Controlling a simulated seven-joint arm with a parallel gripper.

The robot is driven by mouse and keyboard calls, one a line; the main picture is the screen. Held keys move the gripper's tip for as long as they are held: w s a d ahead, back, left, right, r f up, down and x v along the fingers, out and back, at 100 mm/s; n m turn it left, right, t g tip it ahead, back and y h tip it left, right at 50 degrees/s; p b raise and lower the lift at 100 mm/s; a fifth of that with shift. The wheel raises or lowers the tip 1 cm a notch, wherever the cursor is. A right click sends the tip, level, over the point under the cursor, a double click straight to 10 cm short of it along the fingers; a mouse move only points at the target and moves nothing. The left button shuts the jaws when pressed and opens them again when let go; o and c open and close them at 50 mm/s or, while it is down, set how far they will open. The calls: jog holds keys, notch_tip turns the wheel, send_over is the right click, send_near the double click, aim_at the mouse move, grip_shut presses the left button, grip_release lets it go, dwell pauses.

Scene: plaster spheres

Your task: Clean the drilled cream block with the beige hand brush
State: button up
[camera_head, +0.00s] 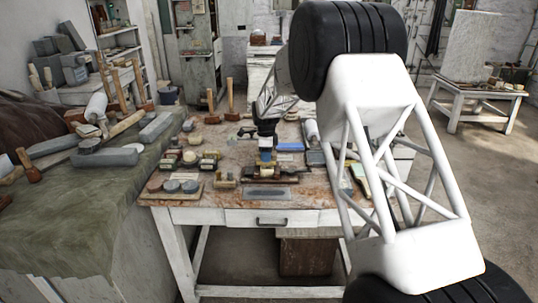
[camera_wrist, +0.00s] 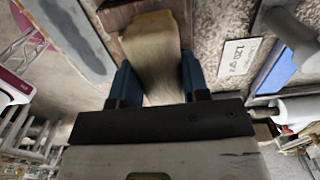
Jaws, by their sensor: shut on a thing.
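My gripper (camera_wrist: 154,84) has its two blue fingers closed on the sides of a beige, broad-ended piece, which looks like the beige hand brush (camera_wrist: 152,45). In the head view my gripper (camera_head: 266,151) is low over the middle of the worktable, upright, with a pale piece under its fingers. Whether the brush touches what lies beneath is not clear.
The worktable (camera_head: 230,204) is crowded. A board with grey round discs (camera_head: 172,187) is front left, a dark tray (camera_head: 270,179) below the gripper, and a blue slab (camera_head: 291,147) right of it. A printed label (camera_wrist: 237,57) shows beside the brush. Two mallets (camera_head: 230,98) stand behind.

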aim_at(275, 153)
jog(key=shift+a, duration=0.2)
jog(key=shift+d, duration=0.15)
dwell(0.5)
jog(key=shift+d, duration=0.95)
jog(key=shift+d, duration=0.1)
jog(key=shift+d, duration=1)
jog(key=shift+a, duration=0.1)
jog(key=shift+a, duration=1)
jog(key=shift+a, duration=0.1)
